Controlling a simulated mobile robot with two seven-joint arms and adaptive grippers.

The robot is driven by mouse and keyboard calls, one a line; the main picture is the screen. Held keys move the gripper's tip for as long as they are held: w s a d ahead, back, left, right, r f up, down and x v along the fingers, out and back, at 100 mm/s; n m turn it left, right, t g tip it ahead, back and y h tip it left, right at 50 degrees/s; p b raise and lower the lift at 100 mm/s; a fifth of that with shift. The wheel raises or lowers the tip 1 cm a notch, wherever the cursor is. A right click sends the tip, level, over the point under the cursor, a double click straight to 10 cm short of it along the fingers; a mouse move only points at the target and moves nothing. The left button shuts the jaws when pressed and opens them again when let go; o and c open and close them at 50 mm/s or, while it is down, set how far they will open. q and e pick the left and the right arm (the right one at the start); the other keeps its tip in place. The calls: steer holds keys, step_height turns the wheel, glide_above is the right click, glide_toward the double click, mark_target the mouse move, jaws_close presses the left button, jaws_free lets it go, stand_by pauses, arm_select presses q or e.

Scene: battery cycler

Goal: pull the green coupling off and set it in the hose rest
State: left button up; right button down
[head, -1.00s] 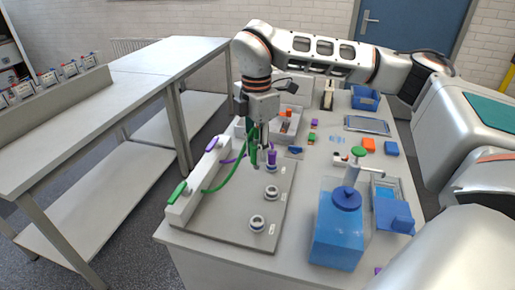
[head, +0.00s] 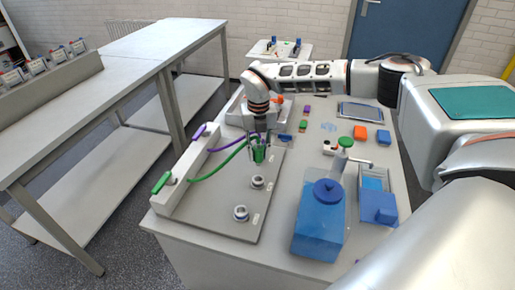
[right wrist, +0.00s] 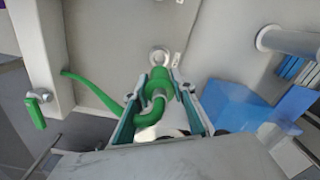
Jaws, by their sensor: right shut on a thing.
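The green coupling (head: 259,154) is between the fingers of my right gripper (head: 259,148), which is shut on it above the grey plate (head: 215,220). In the right wrist view, the coupling (right wrist: 157,82) sits between both fingers, with its green hose bent below it. The green hose (head: 218,170) curves left to the white block (head: 184,178). Two round ringed fittings, a nearer one (head: 240,213) and a middle one (head: 257,181), stand empty on the plate. I cannot tell which part is the hose rest. My left gripper is not in view.
A purple hose (head: 228,143) runs from the block and passes behind my right gripper. A blue container (head: 320,222) with a lid stands right of the plate.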

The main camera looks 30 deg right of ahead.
mark_target(258, 165)
steer(key=shift+f, duration=0.7)
step_height(258, 165, down, 4)
steer(key=b, duration=0.2)
steer(key=shift+f+b, duration=0.25)
steer(key=shift+b, duration=0.1)
steer(key=shift+f, duration=0.1)
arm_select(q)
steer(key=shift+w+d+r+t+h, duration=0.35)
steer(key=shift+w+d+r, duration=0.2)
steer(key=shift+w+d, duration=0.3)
arm_select(e)
steer(key=shift+f, duration=0.1)
arm_select(q)
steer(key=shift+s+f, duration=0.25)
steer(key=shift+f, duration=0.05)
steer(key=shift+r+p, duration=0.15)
steer(key=shift+p, duration=0.15)
arm_select(e)
steer(key=shift+f, duration=0.2)
steer(key=shift+f, duration=0.2)
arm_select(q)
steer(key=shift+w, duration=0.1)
arm_select(e)
steer(key=shift+f, duration=0.3)
